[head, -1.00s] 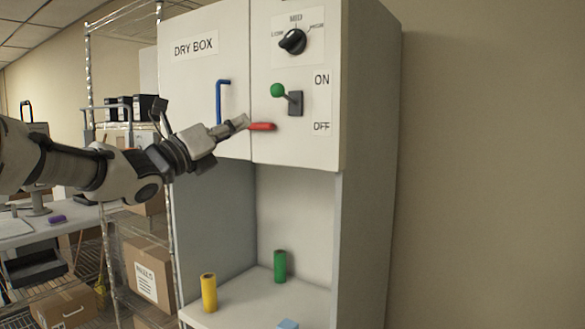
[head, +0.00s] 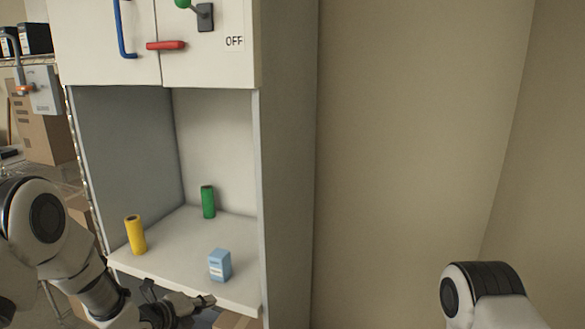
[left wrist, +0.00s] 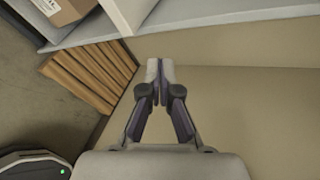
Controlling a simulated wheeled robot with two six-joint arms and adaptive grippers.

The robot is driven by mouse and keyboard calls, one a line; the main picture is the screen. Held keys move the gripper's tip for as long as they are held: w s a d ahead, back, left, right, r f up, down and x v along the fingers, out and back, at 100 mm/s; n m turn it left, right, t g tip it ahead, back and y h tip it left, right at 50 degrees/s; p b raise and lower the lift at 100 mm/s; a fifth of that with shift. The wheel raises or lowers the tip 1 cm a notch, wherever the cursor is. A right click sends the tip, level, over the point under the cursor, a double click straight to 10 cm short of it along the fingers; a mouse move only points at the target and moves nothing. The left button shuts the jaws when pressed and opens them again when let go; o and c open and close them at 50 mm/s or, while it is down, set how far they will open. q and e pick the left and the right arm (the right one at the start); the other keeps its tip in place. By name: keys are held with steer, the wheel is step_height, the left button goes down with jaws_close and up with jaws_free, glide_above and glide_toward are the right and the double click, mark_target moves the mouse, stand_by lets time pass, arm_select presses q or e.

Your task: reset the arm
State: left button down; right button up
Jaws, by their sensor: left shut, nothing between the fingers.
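My left arm comes in from the left in the head view, bent low. Its gripper (head: 205,301) is below the front edge of the cabinet's open shelf. The left wrist view shows the same gripper (left wrist: 159,68) with its fingers together and nothing between them, in front of a plain beige wall. My right arm (head: 485,295) shows only as a link at the lower right of the head view; its gripper is out of the frame.
The dry box cabinet (head: 290,150) has a blue handle (head: 124,30), a red handle (head: 166,45) and a green-knobbed lever (head: 204,16). Its shelf (head: 180,260) holds a yellow cylinder (head: 135,235), a green cylinder (head: 208,202) and a light blue box (head: 220,265). Bare wall is right.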

arm_select(q)
steer(key=s+f+n+g+y+b, duration=0.25)
steer(key=s+f+n+g, duration=0.55)
steer(key=s+f, duration=1.4)
steer(key=s+a+f+n+g+y, duration=0.1)
steer(key=s+a+n+y, duration=0.1)
steer(key=s+n, duration=0.7)
steer(key=s+a+f+n+g+y, duration=0.1)
steer(key=s+a+f+n+g, duration=0.1)
steer(key=s+n, duration=0.7)
steer(key=n, duration=0.2)
steer(key=shift+s+a+f+n+y, duration=0.2)
steer(key=shift+a+n+y, duration=0.15)
steer(key=shift+n, duration=0.05)
